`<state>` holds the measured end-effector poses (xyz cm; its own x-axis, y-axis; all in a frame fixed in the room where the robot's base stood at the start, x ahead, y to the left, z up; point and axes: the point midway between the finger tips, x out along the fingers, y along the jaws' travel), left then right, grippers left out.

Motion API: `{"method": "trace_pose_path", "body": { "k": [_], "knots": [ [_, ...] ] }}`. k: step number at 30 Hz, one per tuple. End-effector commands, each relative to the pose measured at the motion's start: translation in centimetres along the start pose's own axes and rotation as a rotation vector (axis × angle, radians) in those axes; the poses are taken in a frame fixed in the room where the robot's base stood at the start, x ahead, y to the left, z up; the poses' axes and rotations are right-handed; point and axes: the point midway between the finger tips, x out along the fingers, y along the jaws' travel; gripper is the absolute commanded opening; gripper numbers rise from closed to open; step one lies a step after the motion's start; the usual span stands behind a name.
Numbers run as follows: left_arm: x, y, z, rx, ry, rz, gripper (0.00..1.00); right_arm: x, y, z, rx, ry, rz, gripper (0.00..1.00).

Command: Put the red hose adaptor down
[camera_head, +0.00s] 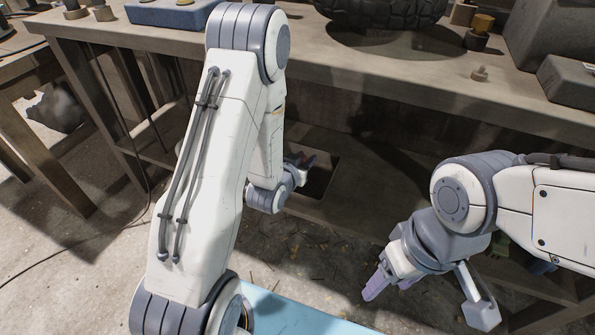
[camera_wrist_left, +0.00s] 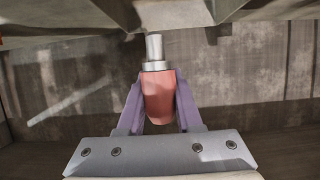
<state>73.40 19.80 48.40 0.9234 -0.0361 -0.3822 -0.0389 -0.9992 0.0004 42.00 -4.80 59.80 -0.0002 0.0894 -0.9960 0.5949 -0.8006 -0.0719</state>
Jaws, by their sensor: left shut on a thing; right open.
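The red hose adaptor (camera_wrist_left: 158,97) shows in the left wrist view, a red tapered body with a silver metal stem pointing away from the gripper. My left gripper (camera_wrist_left: 160,108) is shut on it, with a purple finger on each side of the red body. In the head view my left gripper (camera_head: 302,164) is low in front of the workbench, by its lower shelf; the adaptor is hard to make out there. My right gripper (camera_head: 388,285) is open and empty, pointing down at the lower right, in front of the bench.
The wooden workbench (camera_head: 400,75) spans the back, with a black tyre (camera_head: 385,8), a blue case (camera_head: 172,12) and grey blocks on top. Its lower shelf (camera_head: 350,215) has a dark rectangular opening (camera_head: 320,178) beside my left gripper. A cable runs across the concrete floor (camera_head: 70,245) at left.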

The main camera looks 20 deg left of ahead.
Motion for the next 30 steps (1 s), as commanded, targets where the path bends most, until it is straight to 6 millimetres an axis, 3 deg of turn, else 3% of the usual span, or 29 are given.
{"method": "trace_pose_path", "body": {
  "k": [1,10,21,30],
  "knots": [
    [0.6,-0.2,0.7,0.001,0.007,-0.001,0.0,2.0,0.1,0.1,0.0,0.0,0.0,0.64],
    [1.0,-0.8,1.1,0.004,0.005,-0.006,0.0,7.0,0.5,0.4,0.0,0.0,0.0,0.64],
    [8.7,-5.2,2.7,0.003,0.0,-0.007,0.0,10.1,0.7,0.5,0.0,0.0,0.0,0.64],
    [10.4,-6.0,3.6,0.002,-0.001,-0.005,0.0,11.3,0.8,0.6,0.0,0.0,0.0,0.64]
  ]
}}
